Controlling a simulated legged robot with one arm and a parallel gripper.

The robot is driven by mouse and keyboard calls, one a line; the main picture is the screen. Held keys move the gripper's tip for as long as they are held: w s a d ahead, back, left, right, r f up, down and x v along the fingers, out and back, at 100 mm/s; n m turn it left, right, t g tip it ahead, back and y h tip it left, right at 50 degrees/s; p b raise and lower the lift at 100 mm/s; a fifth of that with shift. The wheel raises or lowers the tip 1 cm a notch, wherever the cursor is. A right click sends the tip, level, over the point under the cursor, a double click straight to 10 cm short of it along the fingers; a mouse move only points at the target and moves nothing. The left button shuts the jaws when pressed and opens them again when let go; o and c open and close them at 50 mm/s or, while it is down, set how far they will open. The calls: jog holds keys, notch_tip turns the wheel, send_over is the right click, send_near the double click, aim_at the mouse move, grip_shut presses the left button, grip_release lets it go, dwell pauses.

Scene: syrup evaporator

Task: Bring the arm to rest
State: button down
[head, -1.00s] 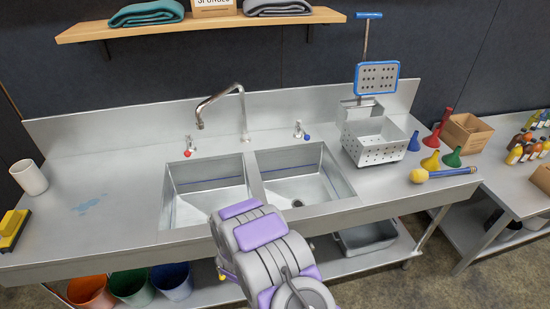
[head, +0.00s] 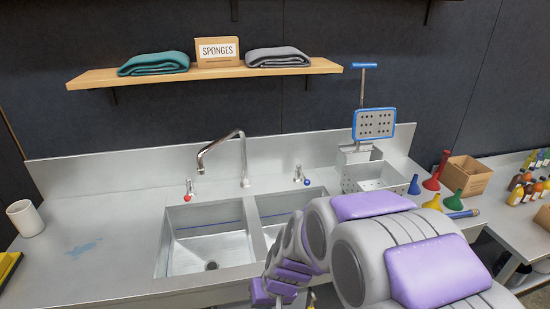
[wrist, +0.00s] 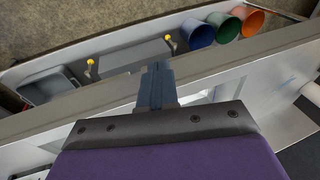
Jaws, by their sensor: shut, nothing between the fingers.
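My arm (head: 350,245) is grey with purple pads. In the head view it rises from the bottom right and bends down to the left in front of the sink. It covers part of the right basin and the counter's front edge. In the wrist view my gripper (wrist: 156,72) shows as narrow blue-grey fingers, shut and empty. The fingers appear over the counter's front edge (wrist: 65,122), with the lower shelf beyond them. I cannot tell whether they touch the edge.
The steel sink's left basin (head: 210,250) is open and empty. A perforated basket (head: 375,177), funnels (head: 432,181) and a cardboard box (head: 468,174) stand to the right. A white cup (head: 26,218) stands left. Coloured buckets (wrist: 198,34) and a grey tub (wrist: 50,90) sit below.

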jog(key=s+d+r+m+g+h, duration=0.1)
jog(key=s+d+r, duration=0.5)
jog(key=s+d, duration=0.3)
jog(key=s+d+r+m+g+h, duration=0.1)
jog(key=s+d+r+h, duration=0.1)
jog(key=s+d+r, duration=0.3)
jog(key=s+d, duration=0.4)
jog(key=s, duration=0.5)
jog(key=shift+s+d+r+m+g, duration=0.2)
jog(key=shift+r+m+g, duration=0.1)
jog(key=shift+r+g, duration=0.1)
jog(key=shift+a, duration=0.1)
